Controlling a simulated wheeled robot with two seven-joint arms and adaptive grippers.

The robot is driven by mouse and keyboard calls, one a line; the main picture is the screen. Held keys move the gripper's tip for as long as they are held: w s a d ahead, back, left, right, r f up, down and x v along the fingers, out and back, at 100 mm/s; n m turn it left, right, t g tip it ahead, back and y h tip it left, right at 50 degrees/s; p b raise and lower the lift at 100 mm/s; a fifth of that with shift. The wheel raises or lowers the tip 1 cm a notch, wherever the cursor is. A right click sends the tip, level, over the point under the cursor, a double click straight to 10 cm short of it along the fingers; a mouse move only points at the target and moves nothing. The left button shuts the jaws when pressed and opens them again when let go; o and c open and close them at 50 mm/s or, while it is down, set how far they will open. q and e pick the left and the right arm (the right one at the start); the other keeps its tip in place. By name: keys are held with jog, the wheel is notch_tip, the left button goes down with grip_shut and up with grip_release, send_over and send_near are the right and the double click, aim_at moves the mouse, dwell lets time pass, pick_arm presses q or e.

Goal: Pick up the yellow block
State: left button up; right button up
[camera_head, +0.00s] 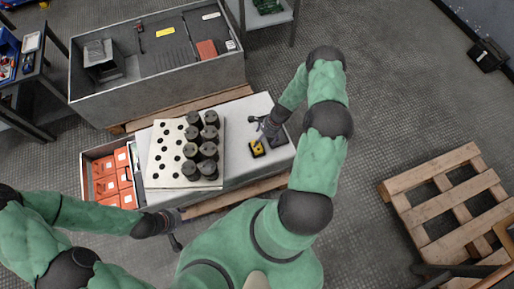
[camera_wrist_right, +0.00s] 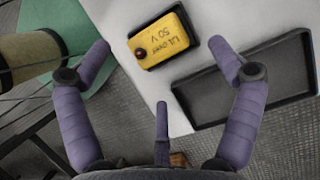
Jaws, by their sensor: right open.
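The yellow block (camera_head: 257,149) lies in a small black tray at the right part of the grey bench top. In the right wrist view the yellow block (camera_wrist_right: 168,32) has dark lettering and a dark red button at its left end. My right gripper (camera_head: 265,128) is above and beside it; in the wrist view the fingers of my right gripper (camera_wrist_right: 160,44) are spread wide, with the block beyond and between the tips, apart from them. My left gripper (camera_head: 172,226) is low by the bench's front edge, away from the block; its fingers are too small to read.
An empty black tray (camera_wrist_right: 245,82) lies right of the block. A white perforated board (camera_head: 165,160) with several black cylinders stands to the left on the bench. Orange boxes (camera_head: 105,187) sit in a bin at the left end. A grey crate (camera_head: 150,85) stands behind.

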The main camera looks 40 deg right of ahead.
jog(key=b+x, duration=0.1)
jog(key=x, duration=0.1)
jog(key=b+x, duration=0.1)
jog(key=x, duration=0.2)
jog(key=shift+a+r, duration=0.1)
jog(key=shift+a, duration=0.1)
jog(key=c, duration=1.5)
